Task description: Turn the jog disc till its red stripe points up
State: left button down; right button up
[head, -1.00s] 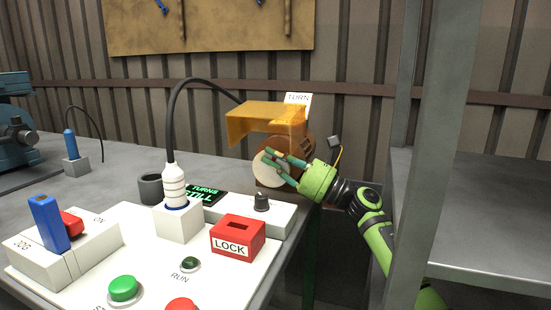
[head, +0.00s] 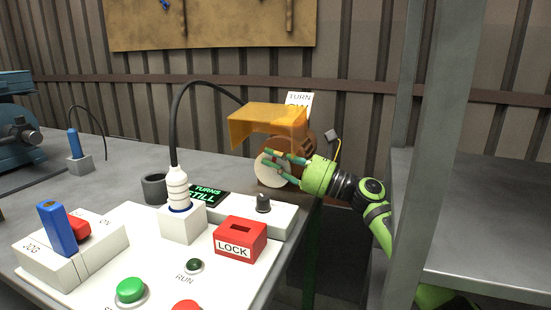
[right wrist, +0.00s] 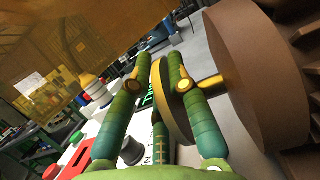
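The jog disc (head: 270,170) is a pale round disc at the table's back right edge, under an orange see-through guard (head: 268,123). In the right wrist view the disc (right wrist: 172,105) is almost edge-on, on a brass shaft (right wrist: 210,82). My right gripper (head: 268,159) reaches in from the right with its fingers at the disc. In the right wrist view its fingers (right wrist: 158,65) lie on either side of the disc's rim, spread, with a gap on the left side. I cannot make out a red stripe. My left gripper is not in view.
A wide brown wheel (right wrist: 255,80) sits close beside the disc. A control panel holds a red LOCK block (head: 240,240), a green button (head: 130,290), a blue lever (head: 57,228) and a display reading STILL (head: 205,198). A grey post (head: 438,150) stands right of my arm.

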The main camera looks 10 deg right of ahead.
jog(key=shift+o, duration=0.5)
jog(key=shift+s+d, duration=0.1)
jog(key=shift+d, duration=0.1)
jog(key=v, duration=0.6)
jog(key=shift+d, duration=0.15)
jog(key=shift+s+d+f, duration=0.15)
jog(key=shift+s+d, duration=0.15)
jog(key=shift+a, duration=0.1)
